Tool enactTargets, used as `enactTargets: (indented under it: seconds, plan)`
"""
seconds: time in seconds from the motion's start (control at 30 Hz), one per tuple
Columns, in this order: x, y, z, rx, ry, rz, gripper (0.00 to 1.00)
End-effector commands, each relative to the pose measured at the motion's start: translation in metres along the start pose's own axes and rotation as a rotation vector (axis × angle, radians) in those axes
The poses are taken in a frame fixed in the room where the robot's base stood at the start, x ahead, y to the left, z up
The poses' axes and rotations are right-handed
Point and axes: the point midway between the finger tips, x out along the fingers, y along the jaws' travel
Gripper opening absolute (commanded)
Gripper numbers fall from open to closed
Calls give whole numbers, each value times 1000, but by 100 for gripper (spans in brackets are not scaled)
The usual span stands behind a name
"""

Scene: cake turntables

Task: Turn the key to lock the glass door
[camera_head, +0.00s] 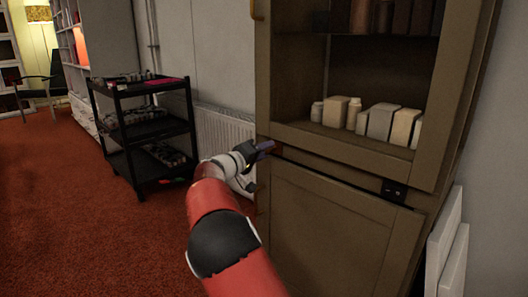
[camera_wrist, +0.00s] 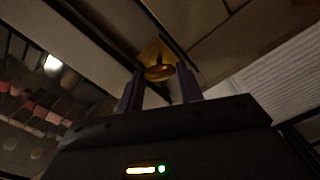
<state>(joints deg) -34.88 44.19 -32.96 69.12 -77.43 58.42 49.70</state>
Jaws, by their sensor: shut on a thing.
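The cabinet's glass door (camera_head: 352,148) has a brown wooden frame and looks closed. My gripper (camera_head: 268,147) is at the door's lower left corner. In the wrist view, its two purple fingers (camera_wrist: 160,76) reach up to a brass key (camera_wrist: 159,72). They are shut on the key's rounded end. The key sits at a brass lock plate (camera_wrist: 153,48) on the wooden frame. The key is hidden by my gripper in the head view, and its exact turn angle is hard to tell.
Pale boxes and jars (camera_head: 352,116) stand on the shelf behind the glass. A lower wooden panel (camera_head: 325,225) is below the door. A black cart (camera_head: 150,118) and a white radiator (camera_head: 222,130) stand to the left. White boards (camera_head: 447,245) lean at the right. Red carpet is open at left.

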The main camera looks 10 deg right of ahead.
Motion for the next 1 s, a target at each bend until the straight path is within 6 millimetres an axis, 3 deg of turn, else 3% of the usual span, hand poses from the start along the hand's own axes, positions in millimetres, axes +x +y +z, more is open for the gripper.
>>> enactTargets:
  seconds: [0.5,1.0]
  plan:
    - [0,0,-1,-409,2,0,14]
    - [0,-2,0,-535,3,-1,14]
